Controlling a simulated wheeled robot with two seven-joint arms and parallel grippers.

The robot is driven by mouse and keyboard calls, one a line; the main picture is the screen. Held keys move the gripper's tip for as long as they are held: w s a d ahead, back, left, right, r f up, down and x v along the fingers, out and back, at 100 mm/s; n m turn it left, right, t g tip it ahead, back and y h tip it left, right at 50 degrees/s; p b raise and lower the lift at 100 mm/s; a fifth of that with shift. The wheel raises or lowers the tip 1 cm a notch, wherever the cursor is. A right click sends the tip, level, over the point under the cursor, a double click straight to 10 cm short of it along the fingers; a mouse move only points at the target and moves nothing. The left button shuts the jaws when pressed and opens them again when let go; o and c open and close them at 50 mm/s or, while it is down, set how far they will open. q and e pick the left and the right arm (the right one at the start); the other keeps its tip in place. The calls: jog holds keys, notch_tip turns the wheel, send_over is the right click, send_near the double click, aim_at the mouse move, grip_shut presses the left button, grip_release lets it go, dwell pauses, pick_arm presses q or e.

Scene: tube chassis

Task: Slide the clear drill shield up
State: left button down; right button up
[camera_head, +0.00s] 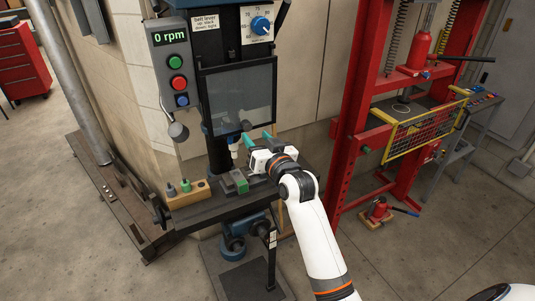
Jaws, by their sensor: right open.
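The clear drill shield (238,97) is a see-through grey panel in a dark frame at the front of the drill press. Its lower edge hangs above the press table (197,215). My right gripper (257,138) is open, with green fingers, just below and right of the shield's lower right corner. Nothing shows between its fingers. I cannot tell whether a finger touches the shield's edge. The chuck (234,150) shows below the shield, left of the gripper. My left gripper is not in view.
The control box (172,70) reads 0 rpm. A grey vise (236,182) and a wooden block with small tools (187,190) are on the press table. A red press frame (357,110) with a yellow mesh guard (425,130) stands to the right.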

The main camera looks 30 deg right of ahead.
jog(key=s+b, duration=0.1)
jog(key=s, duration=0.5)
jog(key=shift+s, duration=0.15)
jog(key=shift+d, duration=0.1)
notch_tip(320, 180, down, 32)
jog(key=s+a+f+n+g+b, duration=0.1)
jog(key=s+a+g+b, duration=0.1)
jog(key=g, duration=0.4)
jog(key=s+a+f+n+g+b, duration=0.1)
jog(key=s+f+g, duration=0.1)
jog(key=s+f, duration=0.65)
jog(key=s+a+f+g+b, duration=0.1)
jog(key=s+f+g, duration=0.35)
jog(key=f, duration=0.75)
jog(key=s+f+g, duration=0.1)
jog(key=s+f, duration=0.4)
jog(key=s, duration=0.6)
jog(key=s+d+f+n+g, duration=0.1)
jog(key=s+f+g, duration=0.1)
jog(key=s+f, duration=0.4)
jog(key=s+d+f+n+g+b, duration=0.1)
jog(key=s+f, duration=0.5)
jog(key=s, duration=1)
jog(key=shift+s+h, duration=0.3)
jog(key=shift+s, duration=0.1)
